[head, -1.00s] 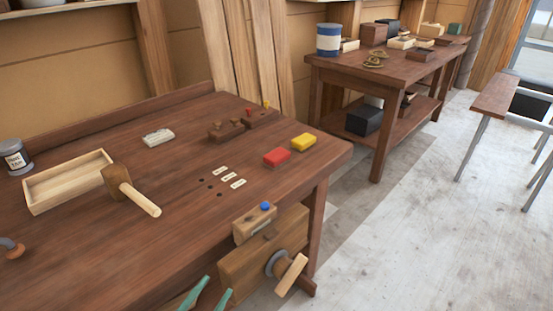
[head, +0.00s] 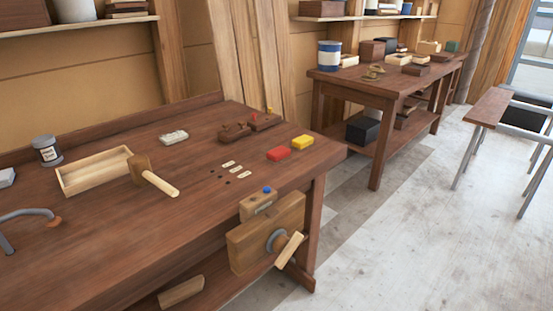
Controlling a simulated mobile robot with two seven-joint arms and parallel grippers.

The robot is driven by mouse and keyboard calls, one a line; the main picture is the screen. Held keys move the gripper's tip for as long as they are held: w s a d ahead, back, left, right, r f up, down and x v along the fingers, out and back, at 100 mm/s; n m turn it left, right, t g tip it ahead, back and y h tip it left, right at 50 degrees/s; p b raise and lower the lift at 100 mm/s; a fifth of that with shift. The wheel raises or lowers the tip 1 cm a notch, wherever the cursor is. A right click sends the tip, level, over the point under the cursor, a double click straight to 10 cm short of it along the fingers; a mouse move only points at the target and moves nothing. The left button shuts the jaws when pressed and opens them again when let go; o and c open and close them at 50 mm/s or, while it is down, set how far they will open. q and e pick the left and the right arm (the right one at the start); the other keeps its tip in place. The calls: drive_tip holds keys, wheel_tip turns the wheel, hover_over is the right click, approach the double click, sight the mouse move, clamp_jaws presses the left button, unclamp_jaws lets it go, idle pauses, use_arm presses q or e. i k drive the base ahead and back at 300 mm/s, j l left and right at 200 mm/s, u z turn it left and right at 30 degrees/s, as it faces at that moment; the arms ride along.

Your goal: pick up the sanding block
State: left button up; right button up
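No thing in the head view is plainly marked as the sanding block. A small pale grey-white block (head: 173,137) lies on the near workbench (head: 110,245), behind the mallet. A pale bluish block (head: 6,178) is cut off by the left edge. I cannot tell which of these, if any, is the sanding block. Neither of my grippers is in view.
A wooden tray (head: 93,187), mallet (head: 152,178), grey can (head: 47,151) and bent grey hook-like tool (head: 28,214) occupy the bench's left. A vise (head: 265,235) juts from its front. A second bench (head: 395,88) stands behind.

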sight(275, 157)
drive_tip(key=k+u, duration=0.15)
drive_tip(key=u, duration=2.55)
drive_tip(key=k+l+u, duration=0.1)
drive_tip(key=u, duration=0.4)
drive_tip(key=k+l+u, duration=0.15)
drive_tip(key=l+u, duration=0.15)
drive_tip(key=u, duration=0.2)
drive_tip(key=k+l, duration=0.75)
drive_tip(key=k, duration=0.2)
drive_tip(key=k+l, duration=0.8)
drive_tip(key=k, duration=0.15)
drive_tip(key=k+l, duration=0.8)
drive_tip(key=k, duration=0.2)
